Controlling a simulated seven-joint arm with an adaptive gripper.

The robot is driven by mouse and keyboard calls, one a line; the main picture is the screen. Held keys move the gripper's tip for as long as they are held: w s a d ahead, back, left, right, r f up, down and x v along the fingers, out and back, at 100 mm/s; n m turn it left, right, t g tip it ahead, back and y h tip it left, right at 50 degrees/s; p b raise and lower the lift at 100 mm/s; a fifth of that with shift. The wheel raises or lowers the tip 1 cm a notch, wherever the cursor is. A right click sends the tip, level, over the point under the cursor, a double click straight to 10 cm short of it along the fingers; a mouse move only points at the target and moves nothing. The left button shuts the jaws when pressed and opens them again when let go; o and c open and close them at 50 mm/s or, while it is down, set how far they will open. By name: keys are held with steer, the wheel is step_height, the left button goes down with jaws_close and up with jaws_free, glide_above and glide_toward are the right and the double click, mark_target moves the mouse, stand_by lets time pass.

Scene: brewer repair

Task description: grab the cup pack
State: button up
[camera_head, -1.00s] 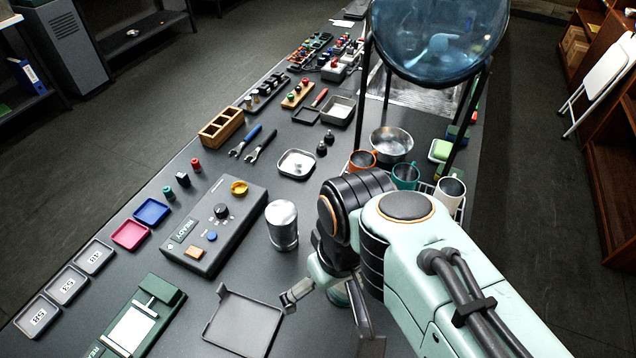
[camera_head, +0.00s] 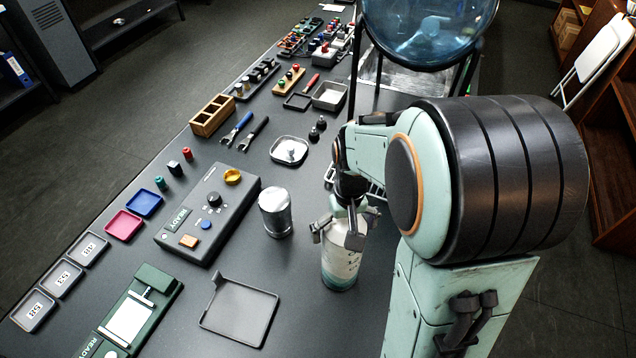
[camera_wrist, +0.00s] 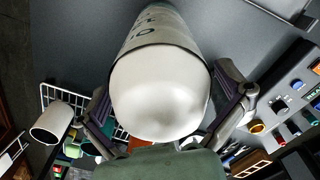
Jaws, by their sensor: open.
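The likely cup pack (camera_head: 341,268) is a white cylinder with dark lettering and a teal lower band, upright on the dark bench right of the metal canister. My gripper (camera_head: 337,234) is open at its upper part, with a finger on either side. In the wrist view the pack's pale rounded end (camera_wrist: 160,95) fills the middle, between the spread fingers. I see a gap at the right finger; contact at the left cannot be told. My arm hides part of the area behind the pack.
A metal canister (camera_head: 275,212) stands close left of the pack. A dark flat tray (camera_head: 240,312) lies in front, and a control box (camera_head: 207,214) lies further left.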

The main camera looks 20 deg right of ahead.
steer(key=c, duration=1.1)
